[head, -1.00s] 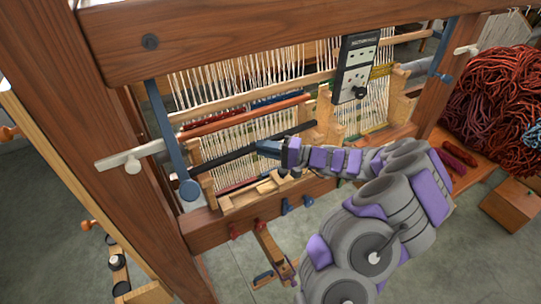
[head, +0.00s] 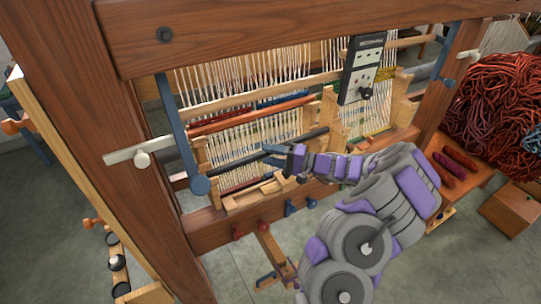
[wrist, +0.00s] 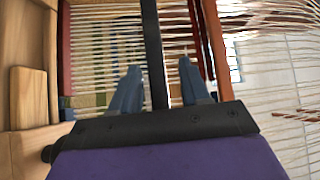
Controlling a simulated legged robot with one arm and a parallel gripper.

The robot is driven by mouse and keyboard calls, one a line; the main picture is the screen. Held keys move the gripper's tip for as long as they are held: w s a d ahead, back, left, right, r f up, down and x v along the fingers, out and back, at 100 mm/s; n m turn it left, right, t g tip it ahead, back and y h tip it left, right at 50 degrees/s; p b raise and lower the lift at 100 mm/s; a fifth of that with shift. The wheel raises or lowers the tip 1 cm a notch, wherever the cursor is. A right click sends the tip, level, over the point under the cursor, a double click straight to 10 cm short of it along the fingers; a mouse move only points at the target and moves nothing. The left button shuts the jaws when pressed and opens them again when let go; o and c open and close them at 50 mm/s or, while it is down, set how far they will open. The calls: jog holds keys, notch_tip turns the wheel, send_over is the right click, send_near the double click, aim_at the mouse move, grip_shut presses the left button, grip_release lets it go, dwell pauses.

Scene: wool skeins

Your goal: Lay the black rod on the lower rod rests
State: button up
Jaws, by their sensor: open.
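The black rod (head: 228,163) lies slantwise across the front of the loom, between a left wooden stand (head: 202,155) and a right wooden stand (head: 327,107). I cannot tell exactly how its ends sit on the lower rests. My gripper (head: 268,153) is at the rod's middle with its fingers open. In the wrist view, the black rod (wrist: 152,45) runs between the two spread blue fingers of my gripper (wrist: 158,85), with a gap on each side. The gripper hides part of the rod.
A red-brown rod (head: 250,113) lies higher up, behind the black rod. Pale warp threads (head: 245,140) hang close behind. Thick wooden loom posts and a top beam (head: 290,40) frame the space. A dark control box (head: 362,68) hangs at the upper right.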

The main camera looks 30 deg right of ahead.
jog(key=d, duration=0.2)
jog(key=s+d, duration=0.1)
jog(key=d, duration=0.2)
jog(key=shift+f, duration=0.2)
jog(key=s+a+p+v, duration=0.1)
jog(key=p+v, duration=0.1)
jog(key=v, duration=0.8)
jog(key=s+a+r+n+g, duration=0.2)
jog(key=a+r+n+g, duration=0.15)
jog(key=a, duration=0.55)
jog(key=s+a+r+n+g, duration=0.2)
jog(key=a+r+g, duration=0.25)
jog(key=a, duration=0.45)
jog(key=s+a+r+n+g, duration=0.15)
jog(key=a+r+g, duration=0.25)
jog(key=a, duration=0.5)
jog(key=s+a+n+g+h, duration=0.1)
jog(key=s+a+g+h, duration=0.2)
jog(key=s, duration=0.5)
jog(key=s+a+n+h, duration=0.25)
jog(key=s+h, duration=0.25)
jog(key=s, duration=0.3)
jog(key=s+d+f+m+t+h, duration=0.1)
jog(key=s+d+f+m+h, duration=0.1)
jog(key=s+d+h, duration=0.3)
jog(key=s+d, duration=0.1)
jog(key=s, duration=0.3)
jog(key=shift+s, duration=0.25)
